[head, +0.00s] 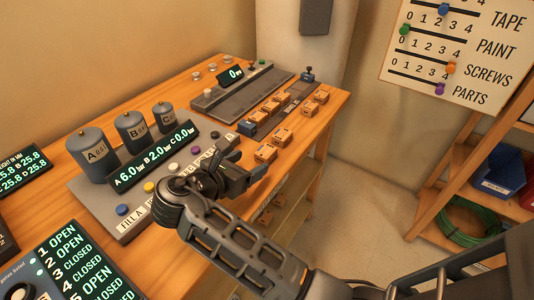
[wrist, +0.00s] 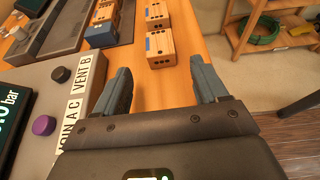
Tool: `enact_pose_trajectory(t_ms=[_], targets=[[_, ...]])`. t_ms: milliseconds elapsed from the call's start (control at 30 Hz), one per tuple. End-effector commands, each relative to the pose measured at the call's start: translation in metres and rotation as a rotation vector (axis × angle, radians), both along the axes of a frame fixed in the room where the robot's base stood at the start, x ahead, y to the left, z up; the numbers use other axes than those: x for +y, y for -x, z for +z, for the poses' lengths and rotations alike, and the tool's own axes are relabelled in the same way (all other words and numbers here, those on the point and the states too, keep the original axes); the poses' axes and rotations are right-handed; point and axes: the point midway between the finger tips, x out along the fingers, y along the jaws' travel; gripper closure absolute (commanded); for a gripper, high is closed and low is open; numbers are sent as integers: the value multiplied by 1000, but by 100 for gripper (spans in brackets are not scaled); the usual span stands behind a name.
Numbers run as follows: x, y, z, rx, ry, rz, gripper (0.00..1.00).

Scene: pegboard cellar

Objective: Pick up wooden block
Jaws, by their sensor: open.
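Several small wooden blocks sit on the wooden workbench (head: 325,110). The nearest wooden block (head: 266,153) is close to the bench's front edge, just beyond my gripper (head: 248,167). In the wrist view, this block (wrist: 160,49) with a blue mark lies ahead of my gripper (wrist: 163,75), roughly in line with the gap between the fingers. A second block (head: 282,137) stands just behind it and also shows in the wrist view (wrist: 157,16). My gripper is open, with nothing between its fingers.
A grey tray (head: 262,128) with a row of more blocks lies left of the loose ones. A button panel with cylinders A (head: 93,147), B (head: 131,128) and C (head: 164,115) stands left of my gripper. Shelving (head: 470,165) is at the right, across open floor.

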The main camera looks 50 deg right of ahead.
Motion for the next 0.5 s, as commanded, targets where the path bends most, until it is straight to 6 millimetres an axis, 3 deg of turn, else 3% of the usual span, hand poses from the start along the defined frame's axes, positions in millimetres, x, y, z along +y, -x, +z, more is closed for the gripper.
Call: enact_pose_trajectory(t_ms=[300, 500], targets=[[-40, 1, -11, 0, 0, -1, 28], [-50, 0, -16, -2, 0, 1, 28]])
